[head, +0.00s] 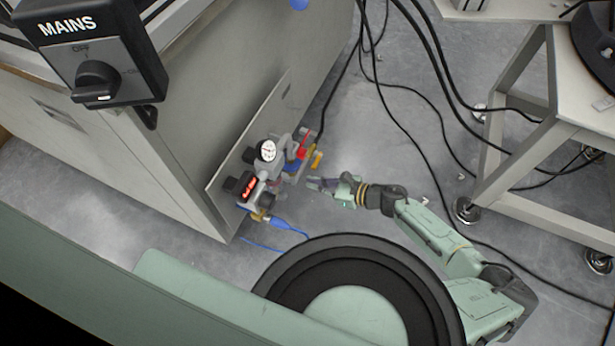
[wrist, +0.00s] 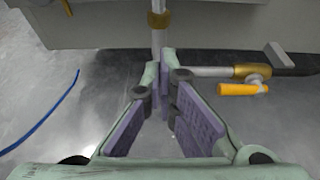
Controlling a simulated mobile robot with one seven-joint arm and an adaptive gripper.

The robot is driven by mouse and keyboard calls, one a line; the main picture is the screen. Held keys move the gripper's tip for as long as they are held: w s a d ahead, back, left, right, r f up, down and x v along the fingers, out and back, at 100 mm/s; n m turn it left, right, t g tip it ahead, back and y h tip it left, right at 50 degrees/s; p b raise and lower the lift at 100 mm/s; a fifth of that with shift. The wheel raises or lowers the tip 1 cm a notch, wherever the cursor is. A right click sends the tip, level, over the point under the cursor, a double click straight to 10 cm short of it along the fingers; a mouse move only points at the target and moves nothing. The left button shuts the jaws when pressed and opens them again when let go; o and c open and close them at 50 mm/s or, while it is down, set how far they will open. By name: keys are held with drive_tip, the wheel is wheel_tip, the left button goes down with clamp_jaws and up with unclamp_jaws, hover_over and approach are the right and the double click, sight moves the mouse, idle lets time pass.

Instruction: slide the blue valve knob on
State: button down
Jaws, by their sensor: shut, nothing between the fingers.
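My gripper (head: 314,184) is at the right of the valve and gauge assembly (head: 268,172) on the cabinet's side panel, its fingers pointing at it. In the wrist view its purple-padded fingers (wrist: 165,72) converge at the tips, shut with nothing between them. A small blue part (head: 291,166) shows on the assembly beside a red one; it is too small to tell whether it is the valve knob. No blue knob can be made out in the wrist view. There, a valve with an orange handle (wrist: 243,89) and brass body lies right of the fingertips, apart from them.
A vertical pipe (wrist: 158,36) stands just beyond the fingertips. A blue hose (head: 287,225) hangs below the assembly. The MAINS switch box (head: 125,62) is at upper left.

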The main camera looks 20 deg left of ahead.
drive_tip(key=v, duration=0.7)
drive_tip(key=shift+s+r, duration=0.15)
drive_tip(key=shift+a, duration=0.1)
